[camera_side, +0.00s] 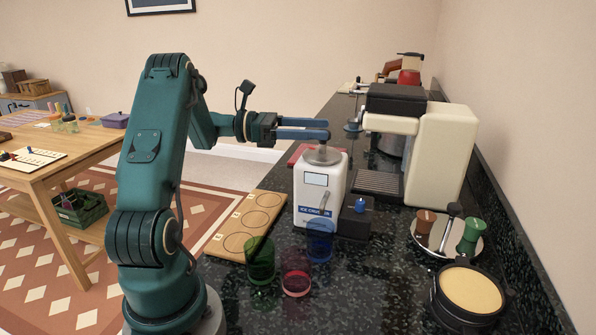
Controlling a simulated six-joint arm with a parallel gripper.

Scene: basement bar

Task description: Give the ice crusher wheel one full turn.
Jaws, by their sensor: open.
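The ice crusher (312,199) is a white box with a small screen and blue "ICE CRUSHER" lettering, partly covered by a blue glass. A round grey wheel-like top (322,156) with a short upright post sits on it. My gripper (328,129) reaches in from the left with its two blue fingers level and apart, a gap showing between them. The fingertips are just above the grey top, close to its post. I cannot tell whether they touch it. No object shows between the fingers.
Blue (320,243), green (260,262) and red (296,277) glasses stand in front of the crusher. A wooden board (228,245) with ring marks lies left. A cream coffee machine (440,150) stands right, behind a tray of tampers (432,250) and a portafilter (468,292).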

